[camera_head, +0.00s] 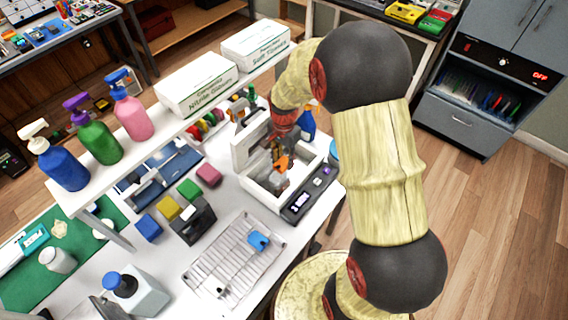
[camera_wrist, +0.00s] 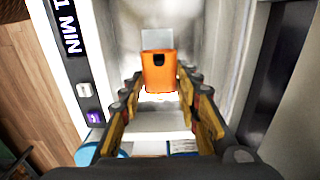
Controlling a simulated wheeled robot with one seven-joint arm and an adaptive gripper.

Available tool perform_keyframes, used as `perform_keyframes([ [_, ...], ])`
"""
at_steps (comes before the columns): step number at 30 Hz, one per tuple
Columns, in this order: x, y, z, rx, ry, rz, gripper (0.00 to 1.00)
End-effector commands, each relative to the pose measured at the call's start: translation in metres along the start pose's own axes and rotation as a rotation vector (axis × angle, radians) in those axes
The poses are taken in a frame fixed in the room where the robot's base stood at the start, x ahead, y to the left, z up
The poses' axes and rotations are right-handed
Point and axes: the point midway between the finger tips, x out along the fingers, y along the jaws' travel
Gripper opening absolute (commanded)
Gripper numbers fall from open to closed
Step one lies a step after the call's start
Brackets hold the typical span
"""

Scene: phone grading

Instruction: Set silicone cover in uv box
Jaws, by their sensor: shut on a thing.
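The orange silicone cover (camera_wrist: 159,75) is between the fingertips of my gripper (camera_wrist: 160,88) in the wrist view, with a dark cutout near its top. My gripper is shut on it. The white UV box (camera_head: 262,193) stands with its lid raised on the table in the head view. My gripper (camera_head: 279,152) reaches down into or just over its open top, with the orange cover (camera_head: 283,164) showing below the fingers. The box's pale inside is around the cover in the wrist view. Whether the cover touches the box floor I cannot tell.
The box's dark control panel (camera_head: 310,194) faces front right. A wire rack (camera_head: 225,262) holds a blue piece (camera_head: 259,241) and a white piece. Coloured blocks and a dark holder (camera_head: 195,222) stand left of the box. A shelf with pump bottles and glove boxes (camera_head: 197,82) runs behind.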

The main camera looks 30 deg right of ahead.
Motion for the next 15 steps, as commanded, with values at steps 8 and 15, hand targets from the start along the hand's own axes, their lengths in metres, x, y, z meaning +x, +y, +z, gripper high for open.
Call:
perform_keyframes([
  [8,0.019,0.000,0.000,0.000,0.000,0.000,0.10],
  [15,0.023,0.001,0.000,0.000,0.000,0.000,0.10],
])
